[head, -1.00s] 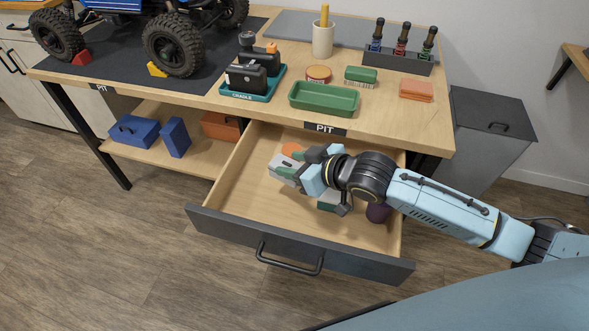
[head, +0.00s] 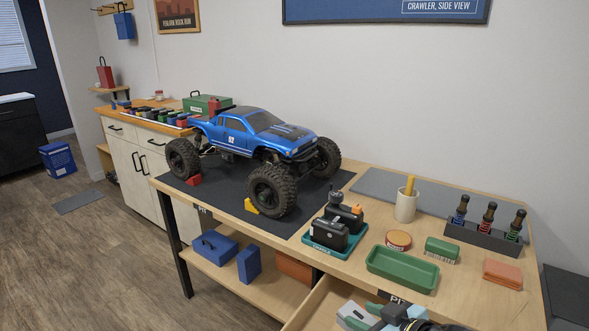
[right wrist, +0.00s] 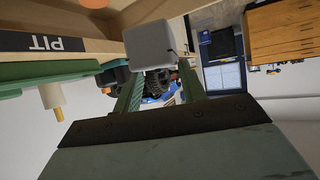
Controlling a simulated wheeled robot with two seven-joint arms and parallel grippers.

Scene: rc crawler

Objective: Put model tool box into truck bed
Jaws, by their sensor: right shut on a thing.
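A small light grey box (head: 352,316), which seems to be the model tool box, is at the bottom of the head view by the open drawer. My right gripper (head: 363,317) is shut on it; the frame's edge cuts the gripper off. In the right wrist view the grey box (right wrist: 152,42) is between the green fingers (right wrist: 160,70). The blue truck (head: 250,132) stands on a dark mat, its front to the right. Its bed is at the rear left; the inside is mostly hidden by the cab. My left gripper is not in view.
Between gripper and truck stand the teal cradle (head: 333,246) with black items and a green tray (head: 402,268). A cream cup (head: 405,206) and a bottle rack (head: 482,240) are farther right. Red (head: 194,180) and yellow (head: 251,206) chocks sit at the wheels. The drawer (head: 325,304) is open.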

